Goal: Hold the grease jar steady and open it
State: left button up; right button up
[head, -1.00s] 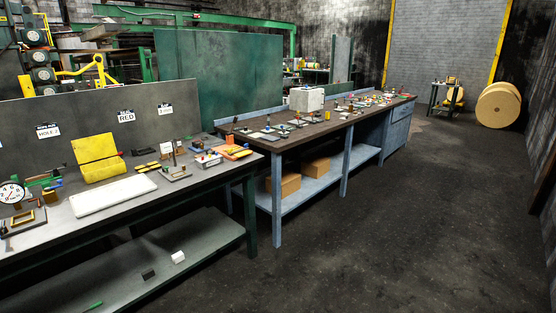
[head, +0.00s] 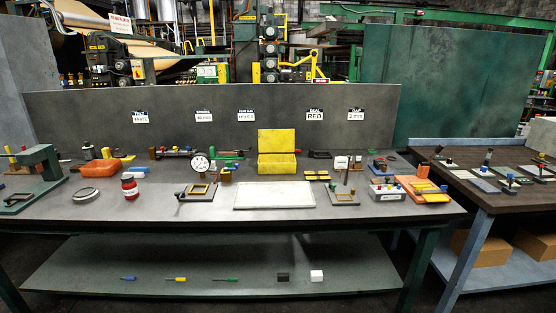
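A small red jar with a dark lid and a pale label (head: 130,188) stands upright on the left part of the grey workbench (head: 220,204) in the head view; it looks like the grease jar. Its lid appears to be on. It stands apart from the things around it. Neither of my grippers shows in this view.
A round metal ring or dish (head: 87,194) lies left of the jar, an orange tray (head: 100,168) behind it. A green press-like device (head: 38,175) stands at far left. A dial gauge (head: 201,163), yellow box (head: 277,160) and white board (head: 274,195) are to the right.

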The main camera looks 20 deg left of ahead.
aim_at(130, 190)
jog(key=u, duration=1.2)
jog(key=i, duration=1.3)
jog(key=u, duration=0.7)
